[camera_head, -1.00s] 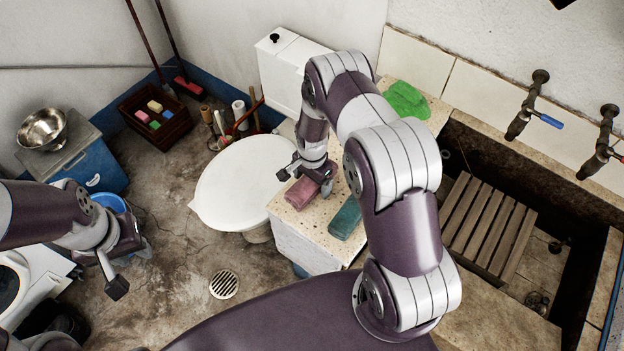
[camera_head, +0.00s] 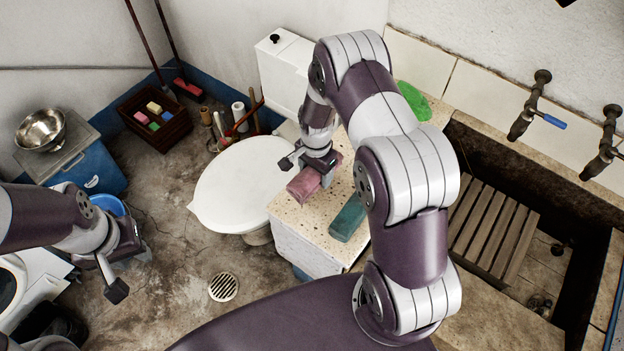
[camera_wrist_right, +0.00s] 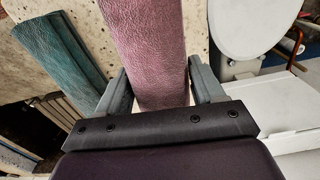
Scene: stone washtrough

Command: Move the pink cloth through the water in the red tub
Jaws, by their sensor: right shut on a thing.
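The pink cloth (camera_head: 303,187) is a folded bundle over the speckled counter end in the head view. My right gripper (camera_head: 319,168) is shut on it and holds it, seemingly just above the counter. In the right wrist view the pink cloth (camera_wrist_right: 150,45) runs between the two fingers of my right gripper (camera_wrist_right: 162,88). My left gripper (camera_head: 131,270) is empty over the floor at the left, its fingers apart. I see no red tub or water in it in these views.
A teal cloth (camera_head: 347,218) lies on the counter beside the pink one. A green cloth (camera_head: 413,101) lies farther back, partly behind my right arm. A white toilet (camera_head: 238,185) stands left of the counter. The stone trough with a wooden slatted board (camera_head: 492,228) is at right.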

